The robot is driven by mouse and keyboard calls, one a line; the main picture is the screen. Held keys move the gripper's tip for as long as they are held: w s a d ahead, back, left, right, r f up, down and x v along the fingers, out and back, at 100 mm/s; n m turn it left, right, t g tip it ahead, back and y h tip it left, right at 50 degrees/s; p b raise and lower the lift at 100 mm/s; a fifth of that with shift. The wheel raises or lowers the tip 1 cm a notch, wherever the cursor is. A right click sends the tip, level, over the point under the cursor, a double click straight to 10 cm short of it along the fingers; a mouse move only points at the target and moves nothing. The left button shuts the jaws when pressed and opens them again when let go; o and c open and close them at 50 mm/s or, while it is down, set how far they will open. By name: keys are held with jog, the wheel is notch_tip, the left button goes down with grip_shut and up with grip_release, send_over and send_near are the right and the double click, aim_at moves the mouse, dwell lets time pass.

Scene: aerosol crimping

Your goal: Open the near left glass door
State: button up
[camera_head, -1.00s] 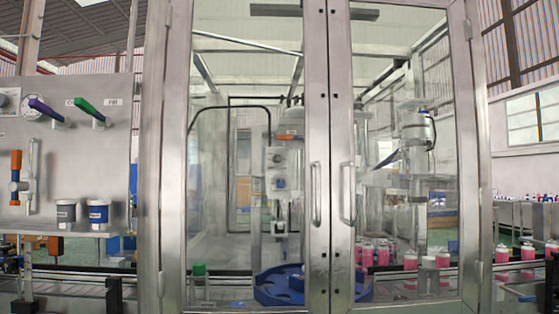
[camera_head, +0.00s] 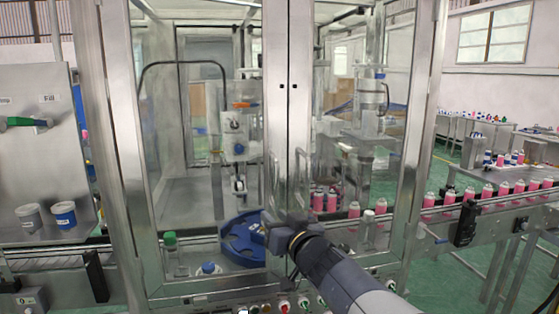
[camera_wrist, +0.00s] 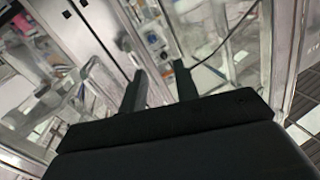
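The near left glass door (camera_head: 190,170) is a tall clear panel in a steel frame. It appears shut, its inner edge meeting the right glass door (camera_head: 345,150) in the middle of the cabinet front. The handles beside this seam are faint. My gripper (camera_head: 272,222) is in front of the lower part of the seam, near the handles' lower ends. In the wrist view my gripper's two dark fingers (camera_wrist: 159,72) are apart, with no clear object held between them. I cannot tell whether they touch a handle.
Behind the glass are a blue star wheel (camera_head: 240,243) and a green-capped bottle (camera_head: 170,255). Pink cans (camera_head: 430,205) line the conveyor at right. Buttons (camera_head: 284,306) sit below the doors. A steel panel with two cups (camera_head: 64,214) stands at left.

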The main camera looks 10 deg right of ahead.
aim_at(278, 189)
jog(key=s+d+r+n+h+p, duration=0.1)
jog(key=s+d+r+p, duration=0.1)
jog(key=d+r, duration=0.2)
jog(key=w, duration=0.3)
jog(key=w+a, duration=0.1)
jog(key=w, duration=0.3)
jog(key=w+a, duration=0.1)
jog(key=w, duration=0.2)
jog(key=shift+w+a+f+p, duration=0.1)
jog(key=shift+w+a+p, duration=0.1)
jog(key=shift+p, duration=0.2)
grip_shut()
